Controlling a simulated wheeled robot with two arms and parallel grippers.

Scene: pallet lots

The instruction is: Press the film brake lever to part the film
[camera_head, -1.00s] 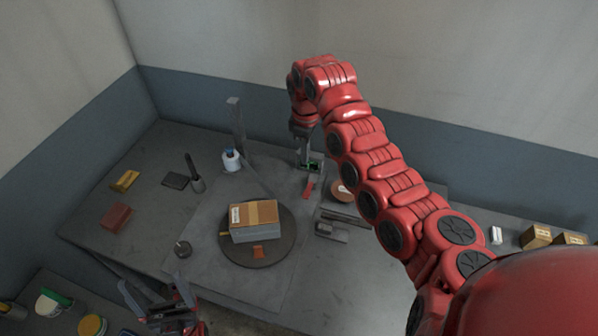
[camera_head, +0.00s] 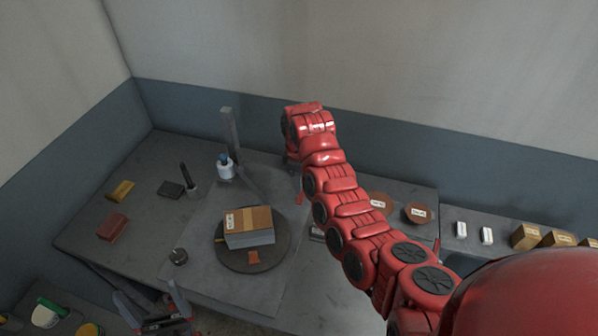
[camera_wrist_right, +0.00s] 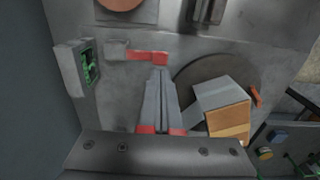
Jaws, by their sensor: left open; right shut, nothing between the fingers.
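The red lever (camera_head: 300,197) is partly hidden by my right arm in the head view. In the right wrist view the red lever (camera_wrist_right: 148,55) sticks out from a grey block on the table. My right gripper (camera_wrist_right: 160,71) is shut and empty, its tips just beside the lever; I cannot tell if they touch it. In the head view my right arm hides this gripper. My left gripper (camera_head: 148,292) is open and empty at the lower left.
A round turntable (camera_head: 235,264) bears a stack topped by a brown carton (camera_head: 247,219). A box with a green display (camera_wrist_right: 89,66) stands left of the lever in the wrist view. Copper-coloured discs (camera_head: 418,213) lie right of my arm. The table's front left is mostly clear.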

